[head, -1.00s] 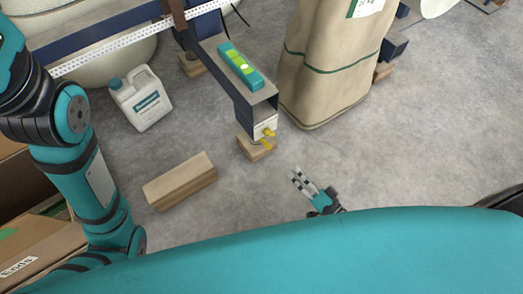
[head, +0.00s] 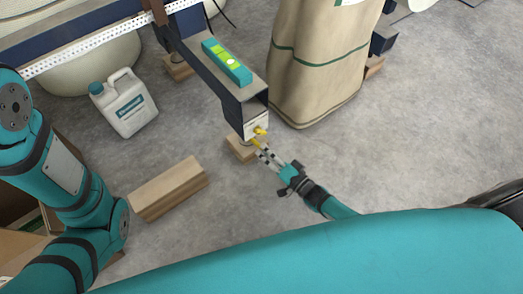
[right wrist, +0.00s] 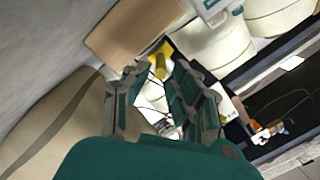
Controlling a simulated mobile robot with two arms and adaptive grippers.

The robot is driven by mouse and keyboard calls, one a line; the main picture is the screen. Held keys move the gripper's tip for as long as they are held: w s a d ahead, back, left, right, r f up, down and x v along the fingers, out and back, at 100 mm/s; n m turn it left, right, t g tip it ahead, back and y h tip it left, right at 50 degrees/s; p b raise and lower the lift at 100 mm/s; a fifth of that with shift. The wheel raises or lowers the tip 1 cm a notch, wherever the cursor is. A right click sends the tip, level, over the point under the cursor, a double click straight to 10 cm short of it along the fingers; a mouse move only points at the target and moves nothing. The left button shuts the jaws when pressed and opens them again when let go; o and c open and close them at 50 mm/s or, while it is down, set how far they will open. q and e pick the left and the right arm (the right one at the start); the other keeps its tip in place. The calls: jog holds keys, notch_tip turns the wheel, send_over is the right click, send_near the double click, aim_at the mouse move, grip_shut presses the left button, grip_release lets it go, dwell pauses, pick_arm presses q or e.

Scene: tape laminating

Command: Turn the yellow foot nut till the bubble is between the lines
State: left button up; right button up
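The yellow foot nut (head: 254,142) is under the end of the dark blue beam (head: 220,92), above a small wooden block (head: 240,150). Another yellow part (head: 260,131) sticks out of the beam's pale end plate. A teal spirit level (head: 238,72) with a yellow-green vial lies on the beam; the bubble's place between the lines is too small to tell. My right gripper (head: 262,158) is open, its fingertips close to the nut. In the right wrist view a yellow piece (right wrist: 161,60) shows between and just beyond the fingertips (right wrist: 160,74); contact cannot be told. My left gripper is out of view.
A white jug (head: 125,105) stands left of the beam. A loose wooden block (head: 168,187) lies on the floor below it. Grey floor at the right is clear.

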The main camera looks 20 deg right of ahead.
aim_at(253, 141)
jog(key=shift+b+x, duration=0.3)
jog(key=shift+x, duration=1)
grip_shut()
